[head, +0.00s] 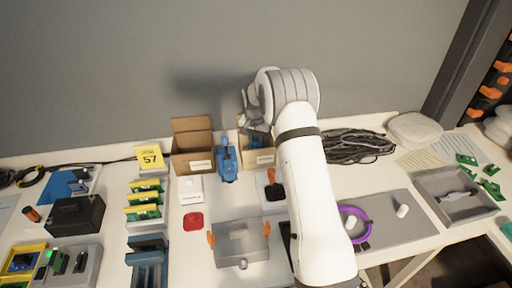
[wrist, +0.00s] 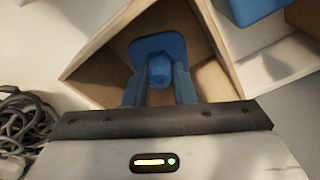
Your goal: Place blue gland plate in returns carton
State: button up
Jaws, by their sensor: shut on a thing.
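The blue gland plate (wrist: 146,46) shows in the wrist view as a flat blue plate with a rounded blue knob. My gripper (wrist: 158,88) is shut on it. Below the plate is an open cardboard carton (wrist: 98,66); I cannot tell whether the plate is above its rim or inside it. In the head view my gripper (head: 251,126) is over the right-hand carton (head: 252,153) at the back of the table, and the plate is not clearly visible there. A second open carton (head: 190,132) stands to the left. Their labels are too small to read.
A blue tool-like object (head: 228,164) stands between the cartons. Coiled dark cables (head: 355,146) lie to the right. A yellow sign (head: 149,157) stands to the left. A grey box with orange handles (head: 240,242) and a red piece (head: 193,221) lie nearer the front.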

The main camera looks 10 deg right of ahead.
aim_at(256, 147)
jog(key=shift+f, duration=1.7)
jog(key=shift+f, duration=0.2)
jog(key=o, duration=1)
jog(key=shift+r, duration=0.1)
